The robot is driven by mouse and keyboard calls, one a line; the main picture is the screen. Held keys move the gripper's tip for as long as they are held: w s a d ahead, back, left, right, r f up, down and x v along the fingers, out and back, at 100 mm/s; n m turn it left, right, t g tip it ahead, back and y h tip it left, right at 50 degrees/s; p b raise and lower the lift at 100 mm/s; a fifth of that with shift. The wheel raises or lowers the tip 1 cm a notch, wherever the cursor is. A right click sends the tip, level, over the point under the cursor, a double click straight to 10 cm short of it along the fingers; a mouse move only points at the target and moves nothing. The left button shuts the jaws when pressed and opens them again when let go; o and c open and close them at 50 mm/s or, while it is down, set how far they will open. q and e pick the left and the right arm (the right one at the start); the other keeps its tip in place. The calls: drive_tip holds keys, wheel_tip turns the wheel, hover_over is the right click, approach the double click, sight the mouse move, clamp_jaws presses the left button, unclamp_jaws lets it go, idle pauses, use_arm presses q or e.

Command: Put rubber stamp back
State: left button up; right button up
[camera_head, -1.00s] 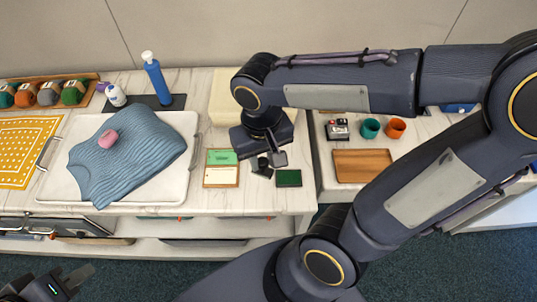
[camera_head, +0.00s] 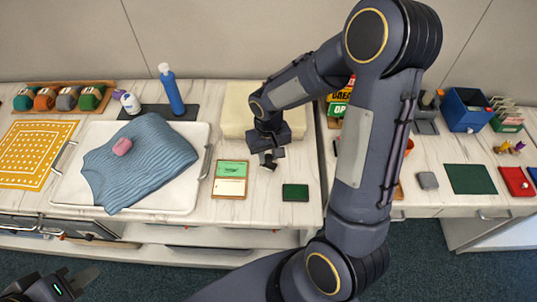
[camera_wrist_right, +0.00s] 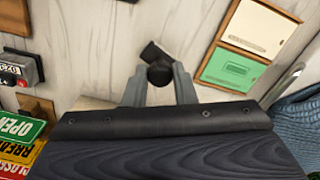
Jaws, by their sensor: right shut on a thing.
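The rubber stamp (camera_wrist_right: 155,65) is a small dark, rounded piece between the fingertips of my right gripper (camera_wrist_right: 158,85) in the right wrist view. In the head view my right gripper (camera_head: 268,157) is shut on it over the white tabletop, and the stamp (camera_head: 270,166) shows only as a small dark shape. It is behind a dark green pad (camera_head: 295,192) and to the right of a wooden-framed holder with green and cream panels (camera_head: 230,179). My left gripper (camera_head: 55,288) is at the bottom left, partly cut off; its opening is unclear.
A white tray (camera_head: 185,203) with a blue cloth and pink block stands left of the holder. A cream slab (camera_head: 238,110) lies behind the gripper. My right arm hides part of the right table, where a green mat (camera_head: 470,179) and blue bin (camera_head: 466,108) stand.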

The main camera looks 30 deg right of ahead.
sight(268, 156)
drive_tip(key=shift+f, duration=0.4)
drive_tip(key=shift+f, duration=0.15)
drive_tip(key=o, duration=0.8)
wheel_tip(268, 156, up, 11)
drive_tip(key=s+a+r+t+y, duration=0.2)
drive_tip(key=s+r, duration=0.1)
drive_tip(key=s, duration=0.5)
drive_tip(key=s+a+r+t+y, duration=0.1)
drive_tip(key=s+a+r+t, duration=0.1)
drive_tip(key=s, duration=0.7)
drive_tip(key=shift+r+t+y, duration=0.4)
drive_tip(key=shift+r+t, duration=0.35)
drive_tip(key=shift+t, duration=0.05)
